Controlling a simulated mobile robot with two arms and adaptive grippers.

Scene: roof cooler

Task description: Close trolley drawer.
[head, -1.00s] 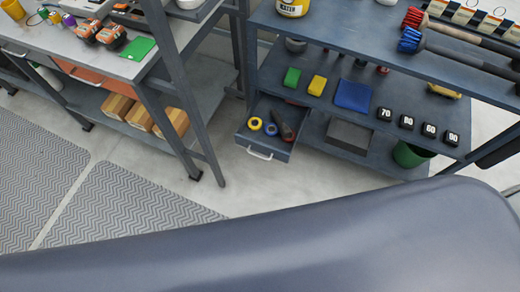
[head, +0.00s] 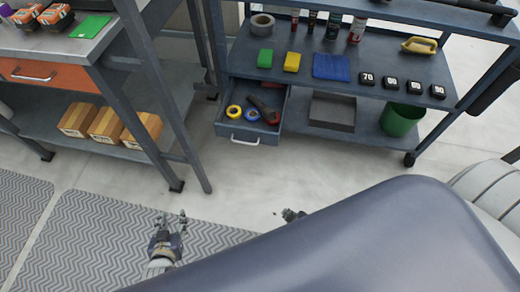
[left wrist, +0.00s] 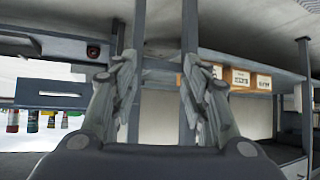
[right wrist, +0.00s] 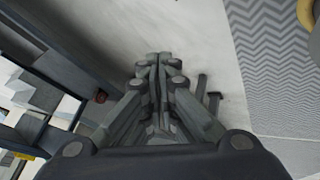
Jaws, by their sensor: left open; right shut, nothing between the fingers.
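The trolley drawer (head: 235,131) is pulled out at the left end of the blue-grey trolley (head: 350,101), with a pale handle on its front. A yellow ring, a blue ring and a dark tool lie in it. In the head view my left gripper (head: 170,222) is open and empty, apart from the drawer, below and left of it. Its wrist view, upside down, shows what looks like the drawer front (left wrist: 35,94) at the left. My right gripper (head: 291,214) barely shows behind my grey body; its wrist view (right wrist: 160,58) shows the fingers shut, with nothing between them.
A workbench with an orange drawer (head: 25,74) and cardboard boxes (head: 105,124) stands at the left, its leg near the trolley drawer. A green bin (head: 400,120) is at the trolley's right. The floor (head: 225,180) before the drawer is clear; a patterned mat (head: 110,240) lies left.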

